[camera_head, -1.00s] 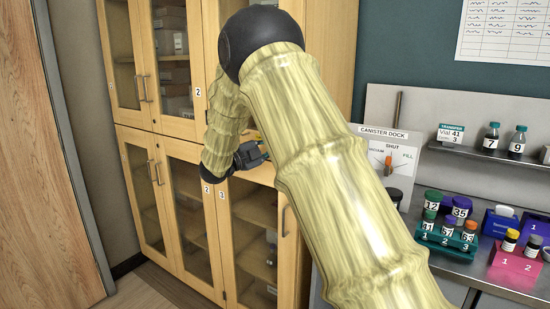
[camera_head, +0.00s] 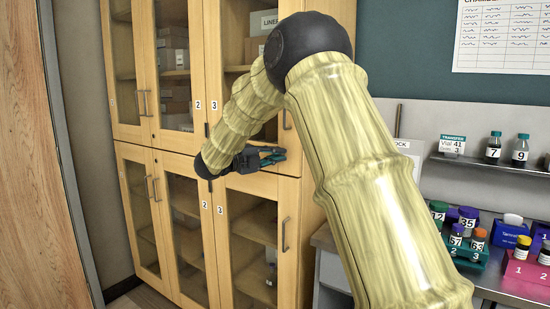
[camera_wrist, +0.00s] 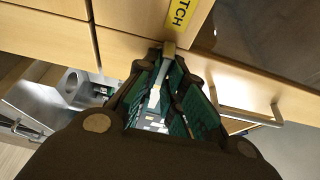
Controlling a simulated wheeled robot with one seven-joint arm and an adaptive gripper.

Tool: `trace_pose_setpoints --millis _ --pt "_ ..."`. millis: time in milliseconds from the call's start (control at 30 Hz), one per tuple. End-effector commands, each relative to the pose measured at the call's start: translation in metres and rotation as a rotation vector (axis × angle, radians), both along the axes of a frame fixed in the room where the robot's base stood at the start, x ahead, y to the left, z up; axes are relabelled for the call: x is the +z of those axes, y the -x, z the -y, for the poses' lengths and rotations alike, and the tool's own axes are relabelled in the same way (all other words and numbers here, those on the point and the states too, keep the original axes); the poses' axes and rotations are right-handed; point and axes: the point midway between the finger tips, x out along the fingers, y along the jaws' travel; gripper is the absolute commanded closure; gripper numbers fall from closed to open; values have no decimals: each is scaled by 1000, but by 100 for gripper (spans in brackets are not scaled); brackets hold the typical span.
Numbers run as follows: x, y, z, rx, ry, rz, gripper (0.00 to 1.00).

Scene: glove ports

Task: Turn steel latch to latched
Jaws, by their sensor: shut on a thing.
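The steel latch (camera_wrist: 163,70) shows in the wrist view as a short metal bar running down from the wooden cabinet front, beside a yellow label (camera_wrist: 180,14) ending in "TCH". My gripper (camera_wrist: 164,62) is shut on it, with one dark green finger on each side. In the head view my gripper (camera_head: 268,157) is at the cabinet front, at the band between the upper and lower doors of the column marked 3. The latch is too small and too covered to make out there. Its exact angle is hard to tell.
The wooden cabinet (camera_head: 160,152) has glass doors with bar handles, such as one (camera_head: 284,234) right below my gripper. On the right, a steel bench holds several vials in a teal rack (camera_head: 466,252) and a pink rack (camera_head: 525,268). My arm hides most of the canister dock.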

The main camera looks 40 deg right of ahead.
Motion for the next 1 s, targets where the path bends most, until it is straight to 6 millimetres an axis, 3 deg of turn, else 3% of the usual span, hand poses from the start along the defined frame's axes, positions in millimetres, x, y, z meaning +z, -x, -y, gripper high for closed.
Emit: trace_pose_setpoints --millis 233,267,367,767,1000 --pt "-2 1 1 -2 -2 -2 100" --pt "-2 1 1 -2 -2 -2 85" --pt "-2 0 0 -1 -1 -2 68" --pt "-1 -1 -5 1 0 -1 68" --pt "0 -2 -37 2 1 -2 68"
